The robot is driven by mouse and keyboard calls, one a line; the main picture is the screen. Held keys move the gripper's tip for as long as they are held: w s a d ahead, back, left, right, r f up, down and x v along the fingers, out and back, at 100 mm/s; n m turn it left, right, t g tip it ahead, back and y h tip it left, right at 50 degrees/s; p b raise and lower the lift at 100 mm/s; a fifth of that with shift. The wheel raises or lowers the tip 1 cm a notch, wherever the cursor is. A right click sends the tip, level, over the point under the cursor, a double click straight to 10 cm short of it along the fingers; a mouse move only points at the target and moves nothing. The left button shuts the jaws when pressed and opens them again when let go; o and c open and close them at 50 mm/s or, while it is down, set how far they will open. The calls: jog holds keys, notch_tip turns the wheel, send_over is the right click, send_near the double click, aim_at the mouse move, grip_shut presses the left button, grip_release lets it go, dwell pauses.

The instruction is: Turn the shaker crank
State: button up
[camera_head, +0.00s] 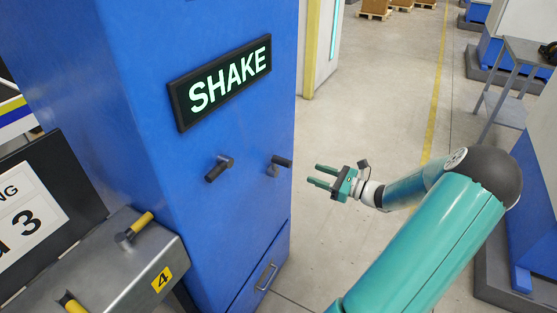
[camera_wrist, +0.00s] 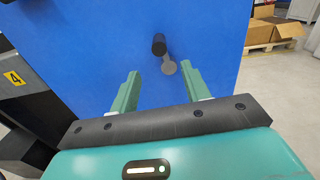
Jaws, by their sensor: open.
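The blue cabinet (camera_head: 160,90) carries a lit sign (camera_head: 230,82) reading SHAKE. Below the sign are two small crank handles with dark grips, a left one (camera_head: 215,171) and a right one (camera_head: 282,161) near the cabinet's right edge. My gripper (camera_head: 314,175) is open and empty, to the right of the right crank in the head view and apart from it. In the wrist view, one crank with a black grip (camera_wrist: 158,44) and grey arm (camera_wrist: 168,67) shows just beyond and between the open fingers (camera_wrist: 160,72). I cannot tell for certain which crank this is.
A grey metal unit (camera_head: 110,262) with yellow handles and a number 4 label stands at the lower left. A drawer handle (camera_head: 266,276) is low on the cabinet. Open floor (camera_head: 375,75) lies to the right. A grey cart (camera_head: 515,75) stands farther back.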

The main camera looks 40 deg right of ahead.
aim_at(280, 161)
jog(key=shift+m, duration=0.5)
jog(key=x, duration=1.4)
jog(key=shift+s, duration=0.1)
grip_shut()
